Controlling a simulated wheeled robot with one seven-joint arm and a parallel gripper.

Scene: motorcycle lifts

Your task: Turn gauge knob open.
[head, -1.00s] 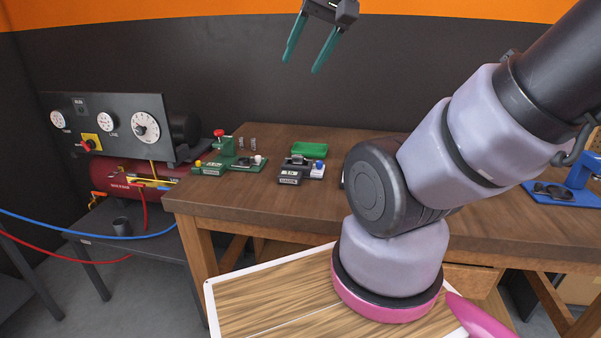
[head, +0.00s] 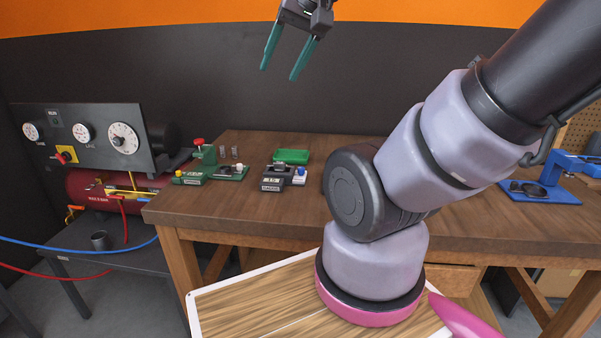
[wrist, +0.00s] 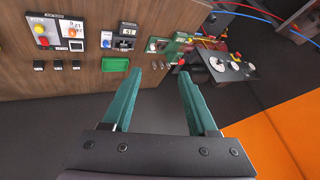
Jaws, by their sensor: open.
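A dark gauge panel (head: 85,136) stands at the left in the head view, with three white round gauges. A red knob (head: 64,157) sits on a yellow plate (head: 72,150) low on the panel's left part. I cannot read whether the knob is at open or shut. My gripper (head: 279,73) is open and empty, with teal fingers, high above the workbench and well right of the panel. Its fingers also show in the wrist view (wrist: 160,74).
A red tank (head: 100,188) and black pump sit behind and below the panel on a grey stand. Blue and red hoses run leftward. The wooden bench (head: 240,207) holds a green fixture (head: 212,168), a black device (head: 277,177) and a green tray (head: 291,156).

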